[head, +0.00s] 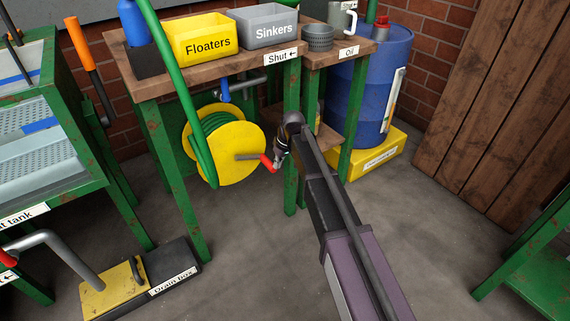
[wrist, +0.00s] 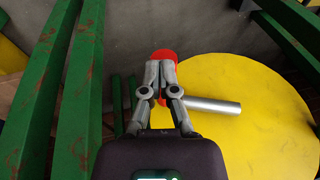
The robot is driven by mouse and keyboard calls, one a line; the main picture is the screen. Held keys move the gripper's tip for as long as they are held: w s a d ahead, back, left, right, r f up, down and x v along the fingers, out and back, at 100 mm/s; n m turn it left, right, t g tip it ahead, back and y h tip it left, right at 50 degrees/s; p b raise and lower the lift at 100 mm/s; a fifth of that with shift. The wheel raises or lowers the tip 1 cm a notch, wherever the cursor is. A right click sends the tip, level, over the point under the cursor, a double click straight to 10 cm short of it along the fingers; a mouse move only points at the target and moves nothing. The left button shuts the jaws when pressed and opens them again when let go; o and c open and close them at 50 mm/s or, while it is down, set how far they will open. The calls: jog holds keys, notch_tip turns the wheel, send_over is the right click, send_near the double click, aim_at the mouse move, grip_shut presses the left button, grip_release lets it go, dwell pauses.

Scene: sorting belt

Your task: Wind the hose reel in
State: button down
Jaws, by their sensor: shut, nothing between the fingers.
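The hose reel (head: 240,137) is a yellow disc with green hose wound behind it, under the wooden bench in the head view. Its yellow face (wrist: 255,110) fills the right of the wrist view. A grey crank arm (head: 247,157) sticks out from its middle and ends in a red handle (head: 267,163). My gripper (head: 278,163) is at the red handle, just right of the reel. In the wrist view my gripper (wrist: 157,98) has its fingers together, in front of the red handle (wrist: 165,56). I cannot tell whether the fingers touch the handle.
Green bench legs (head: 291,180) stand close beside my gripper. Yellow Floaters (head: 200,38) and grey Sinkers (head: 266,26) bins sit on the bench. A blue drum (head: 366,95) stands behind, right. A drain box (head: 140,285) lies at front left. Floor at centre front is clear.

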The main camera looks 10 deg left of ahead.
jog(key=shift+b+x, duration=0.65)
jog(key=shift+x, duration=0.15)
jog(key=f+b, duration=0.2)
jog(key=s+a+f+b, duration=0.1)
jog(key=shift+s+f, duration=0.15)
jog(key=shift+s+a+f+b, duration=0.35)
jog(key=shift+s+f+b, duration=0.1)
jog(key=shift+f+b, duration=0.25)
jog(key=shift+s+a+f+b, duration=0.4)
jog(key=shift+s+f+b, duration=0.1)
jog(key=shift+f+b, duration=0.15)
jog(key=shift+r, duration=0.1)
